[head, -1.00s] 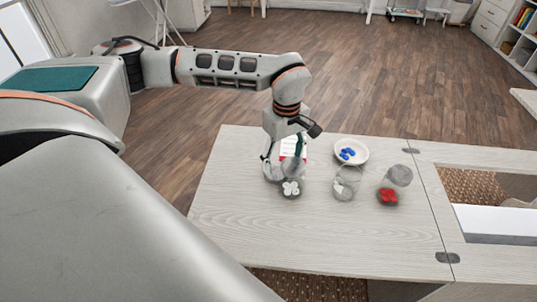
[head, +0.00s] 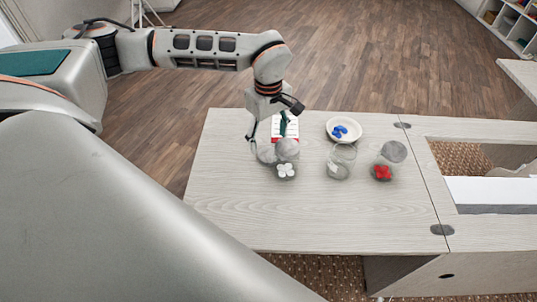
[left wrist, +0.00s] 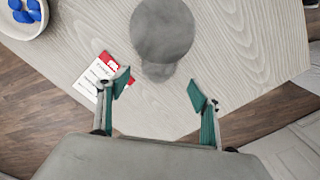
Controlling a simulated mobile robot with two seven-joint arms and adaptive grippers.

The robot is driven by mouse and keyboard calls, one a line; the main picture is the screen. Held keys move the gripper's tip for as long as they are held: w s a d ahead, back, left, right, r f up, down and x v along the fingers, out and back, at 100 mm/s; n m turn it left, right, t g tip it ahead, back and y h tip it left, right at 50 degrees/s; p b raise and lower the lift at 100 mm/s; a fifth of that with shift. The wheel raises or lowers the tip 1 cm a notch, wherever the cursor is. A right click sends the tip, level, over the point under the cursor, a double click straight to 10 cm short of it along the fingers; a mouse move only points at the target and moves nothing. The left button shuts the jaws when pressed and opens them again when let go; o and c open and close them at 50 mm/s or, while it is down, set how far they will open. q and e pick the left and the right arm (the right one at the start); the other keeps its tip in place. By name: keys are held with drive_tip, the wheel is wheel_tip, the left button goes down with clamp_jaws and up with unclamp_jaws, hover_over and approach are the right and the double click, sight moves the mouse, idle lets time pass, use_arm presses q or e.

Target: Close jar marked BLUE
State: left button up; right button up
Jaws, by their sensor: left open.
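On the table, a jar of red pieces (head: 382,173) is at the right, with a grey round lid (head: 393,151) behind it. A clear glass jar (head: 341,163) with a small pale patch stands in the middle. A jar of white pieces (head: 285,171) is at the left; grey round shapes (head: 265,153) show by it. No marking is legible, so I cannot tell which jar is marked BLUE. My left gripper (head: 268,133) is open and empty behind the white pieces. In the left wrist view its fingers (left wrist: 160,88) are apart, with a grey disc (left wrist: 162,28) beyond them. My right gripper is not seen.
A white bowl (head: 357,136) of blue pieces stands behind the middle jar. A red and white card (head: 291,137) lies beside my left gripper. The front of the table (head: 310,215) is clear. A recessed opening lies to the right.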

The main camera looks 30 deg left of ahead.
sight(269, 154)
use_arm(q)
drive_tip(key=shift+f, duration=0.65)
drive_tip(key=shift+f, duration=0.1)
drive_tip(key=f, duration=0.5)
drive_tip(key=shift+w+a, duration=0.15)
drive_tip(key=shift+w, duration=0.15)
drive_tip(key=c, duration=0.8)
